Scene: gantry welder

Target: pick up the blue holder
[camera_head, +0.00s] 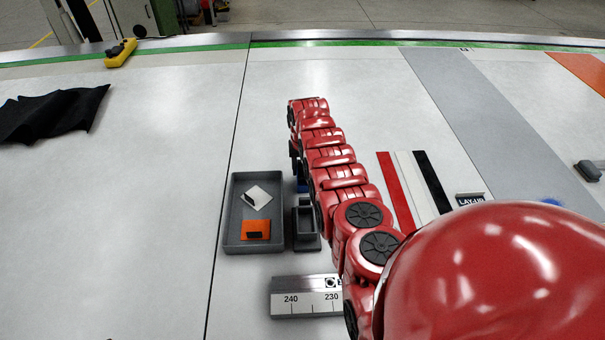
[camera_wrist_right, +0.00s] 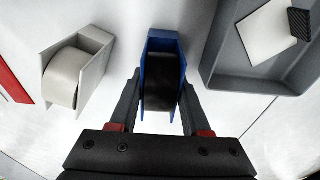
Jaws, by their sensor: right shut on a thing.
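In the head view only a small blue piece of the holder (camera_head: 302,187) shows beside my red right arm, which hides the rest. The right gripper (camera_head: 296,163) is largely hidden there too. I cannot tell whether the holder is clear of the table. My left gripper is not in view.
A grey tray (camera_head: 229,222) with a white card and an orange card lies left of the arm. A dark grey holder (camera_head: 306,238) stands beside it. A pale holder with a roll (camera_wrist_right: 80,73) stands near the blue one. A ruler block (camera_head: 305,304) lies in front.

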